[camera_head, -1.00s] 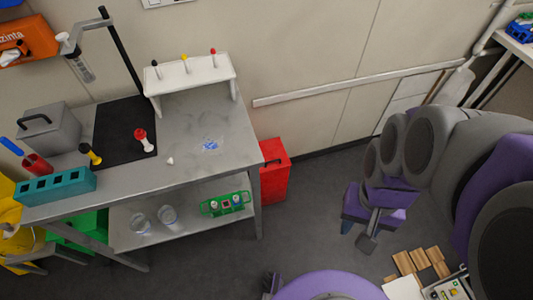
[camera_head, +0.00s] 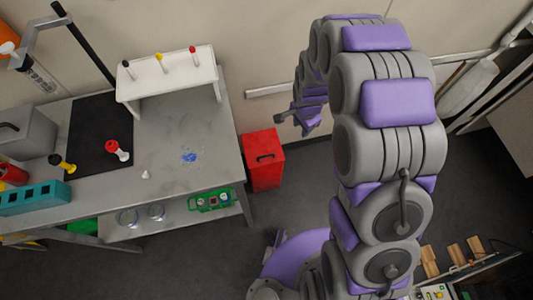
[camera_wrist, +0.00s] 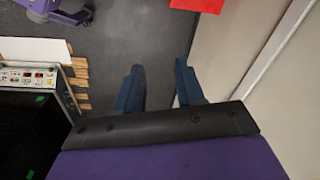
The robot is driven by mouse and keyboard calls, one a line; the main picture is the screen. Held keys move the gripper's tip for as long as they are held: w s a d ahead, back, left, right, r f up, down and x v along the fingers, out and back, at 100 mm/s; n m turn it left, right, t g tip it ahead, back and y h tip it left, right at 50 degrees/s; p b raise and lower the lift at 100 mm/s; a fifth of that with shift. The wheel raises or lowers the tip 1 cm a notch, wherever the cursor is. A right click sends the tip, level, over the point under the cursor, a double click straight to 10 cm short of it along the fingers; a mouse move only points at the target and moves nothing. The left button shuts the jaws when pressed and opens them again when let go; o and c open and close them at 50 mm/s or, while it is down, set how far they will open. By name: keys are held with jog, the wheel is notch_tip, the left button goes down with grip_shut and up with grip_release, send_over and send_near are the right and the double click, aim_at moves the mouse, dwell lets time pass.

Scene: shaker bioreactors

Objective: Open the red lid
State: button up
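A red box with a red lid (camera_head: 263,146) and a dark handle on top stands on the floor beside the right end of the table. The lid looks closed. My gripper (camera_head: 295,123) hangs in the air to the right of the box, near the wall, apart from the lid. In the wrist view its two blue fingers are spread with nothing between them (camera_wrist: 159,68). Part of a red surface (camera_wrist: 197,4) shows at the top edge of the wrist view; the handle is not visible there.
The grey table (camera_head: 180,120) holds a white rack (camera_head: 168,84), a teal block (camera_head: 35,197) and small coloured-cap items. A green rack (camera_head: 212,200) stands on its lower shelf. The wall has a pale rail (camera_head: 268,91). Dark floor lies open in front of the box.

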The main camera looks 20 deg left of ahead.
jog(key=a+f+m+t+y+p, duration=0.1)
jog(key=a+f+m, duration=0.1)
jog(key=a+f, duration=0.55)
jog(key=a+f+m, duration=0.1)
jog(key=a+f, duration=0.3)
jog(key=f, duration=0.7)
jog(key=shift+m, duration=0.3)
jog(key=f+b, duration=0.1)
jog(key=f, duration=0.4)
jog(key=w+a+f+b, duration=0.1)
jog(key=f, duration=0.5)
jog(key=w+f+b, duration=0.1)
jog(key=f, duration=0.5)
jog(key=shift+w+a+b, duration=0.15)
jog(key=shift+w+b, duration=0.05)
jog(key=shift+b, duration=0.1)
jog(key=shift+c, duration=0.5)
grip_shut()
